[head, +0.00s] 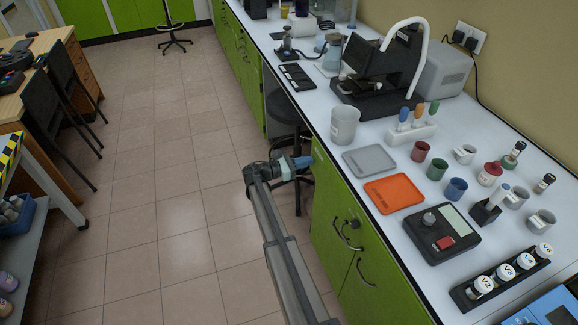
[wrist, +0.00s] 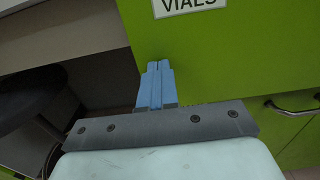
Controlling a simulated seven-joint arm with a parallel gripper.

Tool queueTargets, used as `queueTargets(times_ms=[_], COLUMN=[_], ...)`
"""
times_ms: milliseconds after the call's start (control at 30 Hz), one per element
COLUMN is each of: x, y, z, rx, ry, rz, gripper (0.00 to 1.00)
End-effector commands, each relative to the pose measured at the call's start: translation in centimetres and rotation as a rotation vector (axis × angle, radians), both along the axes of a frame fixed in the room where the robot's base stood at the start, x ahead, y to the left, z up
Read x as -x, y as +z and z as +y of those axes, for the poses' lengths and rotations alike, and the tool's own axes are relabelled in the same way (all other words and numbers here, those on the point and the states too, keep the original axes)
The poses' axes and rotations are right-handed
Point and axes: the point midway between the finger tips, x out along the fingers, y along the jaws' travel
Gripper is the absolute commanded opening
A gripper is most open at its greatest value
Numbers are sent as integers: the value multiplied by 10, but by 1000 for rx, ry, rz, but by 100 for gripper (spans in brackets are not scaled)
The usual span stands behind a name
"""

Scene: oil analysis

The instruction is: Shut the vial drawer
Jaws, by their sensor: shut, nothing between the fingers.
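The vial drawer's green front (wrist: 225,60) fills the right of the wrist view, with a white "VIALS" label (wrist: 188,5) at the top. In the head view the drawer front (head: 328,172) is under the counter edge, just beyond my gripper. My gripper (head: 309,161) is shut and empty, its blue fingers pointing at the front near its left side. In the wrist view the shut fingertips (wrist: 158,65) overlap the green front below the label. I cannot tell whether they touch it or whether a gap remains behind the front.
Green cupboard doors with dark handles (head: 345,238) are below and right. A dark stool (head: 287,112) stands in the recess left of the drawer. The white counter (head: 375,232) above holds an orange tray (head: 394,194), cups and instruments. Tiled floor (head: 185,200) is clear on the left.

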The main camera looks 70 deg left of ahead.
Motion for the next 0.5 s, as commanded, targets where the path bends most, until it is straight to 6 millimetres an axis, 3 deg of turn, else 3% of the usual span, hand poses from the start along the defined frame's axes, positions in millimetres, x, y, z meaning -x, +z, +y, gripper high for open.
queueTargets(times_ms=[200,500], x=[-26,-38], y=[0,0], z=[0,0], rx=[0,0], ry=[-1,0], rz=[0,-1], gripper=[0,0])
